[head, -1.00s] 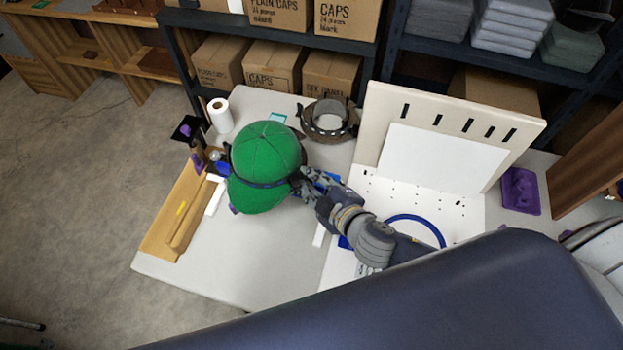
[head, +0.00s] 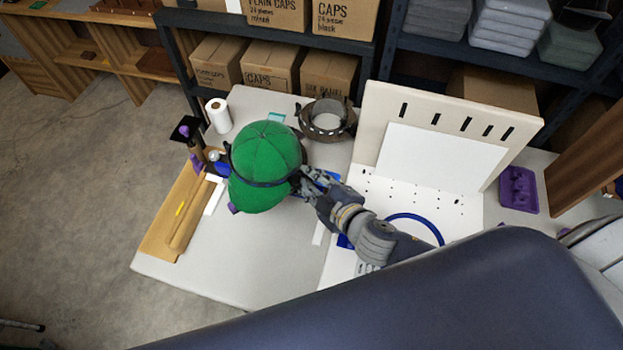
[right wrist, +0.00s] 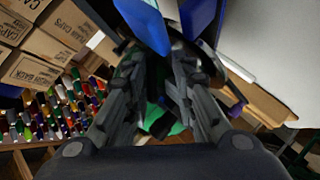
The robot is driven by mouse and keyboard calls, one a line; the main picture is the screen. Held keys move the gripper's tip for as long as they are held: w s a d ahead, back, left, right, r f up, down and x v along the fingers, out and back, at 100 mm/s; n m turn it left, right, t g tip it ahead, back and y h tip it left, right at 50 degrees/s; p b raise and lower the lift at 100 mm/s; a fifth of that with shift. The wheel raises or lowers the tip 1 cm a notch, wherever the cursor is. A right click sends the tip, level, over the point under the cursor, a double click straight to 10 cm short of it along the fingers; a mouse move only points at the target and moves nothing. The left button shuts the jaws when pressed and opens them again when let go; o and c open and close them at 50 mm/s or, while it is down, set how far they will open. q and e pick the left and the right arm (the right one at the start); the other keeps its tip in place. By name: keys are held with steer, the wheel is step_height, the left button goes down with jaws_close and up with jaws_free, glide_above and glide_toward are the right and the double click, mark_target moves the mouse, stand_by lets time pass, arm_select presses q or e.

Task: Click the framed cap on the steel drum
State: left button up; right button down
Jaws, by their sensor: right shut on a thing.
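The green cap (head: 265,150) is on the left part of the white table, with a dark band, likely its frame, around it. My right gripper (head: 306,184) is at the right side of the cap, shut on the dark cap frame (head: 292,178). In the right wrist view, the gripper fingers (right wrist: 155,100) reach toward dark parts, with a little green cap (right wrist: 177,128) beyond them. A steel ring with clips (head: 327,120), possibly the drum, stands behind the cap to the right. What lies under the cap is hidden. My left gripper is not in view.
A paper roll (head: 218,115) and a dark post with purple parts (head: 188,133) stand left of the cap. A wooden strip (head: 182,210) lies along the left edge. A slotted upright board (head: 450,110) stands right. The front of the table (head: 240,260) is clear.

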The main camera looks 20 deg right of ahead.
steer(key=shift+f, duration=0.2)
steer(key=shift+f+b, duration=0.55)
steer(key=shift+b, duration=0.05)
steer(key=c, duration=1.2)
jaws_free()
steer(key=shift+c, duration=0.2)
steer(key=shift+s+f, duration=0.1)
steer(key=v, duration=1.2)
